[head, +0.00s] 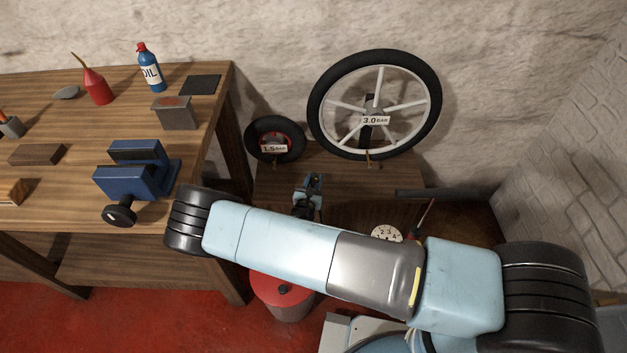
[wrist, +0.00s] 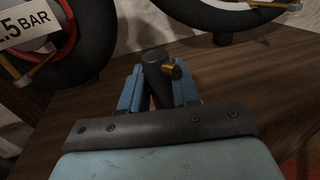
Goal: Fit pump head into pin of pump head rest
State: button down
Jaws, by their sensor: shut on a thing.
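My gripper (wrist: 158,90) is shut on the pump head (wrist: 155,62), a dark cylinder with a short brass nozzle pointing right. It stands between the blue fingers in the wrist view. In the head view my gripper (head: 309,190) is over the low wooden table, in front of the two wheels; the pump head is too small and dark to make out there. A white gauge dial (head: 387,233) shows behind my arm, right of the gripper. My arm covers much of that area, and I cannot make out the rest's pin.
A small wheel (head: 273,139) marked 1.5 BAR and a large wheel (head: 375,105) marked 3.0 BAR stand on the low table (head: 290,180). A dark bar (head: 445,193) lies at right. The workbench (head: 60,210) with a blue vise (head: 137,172) is left. A red can (head: 283,295) is below my arm.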

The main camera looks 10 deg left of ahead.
jog(key=shift+f, duration=0.75)
jog(key=c, duration=0.8)
grip_release()
jog(key=shift+o, duration=0.2)
jog(key=s, duration=1.3)
jog(key=shift+s, duration=0.35)
jog(key=shift+f, duration=0.1)
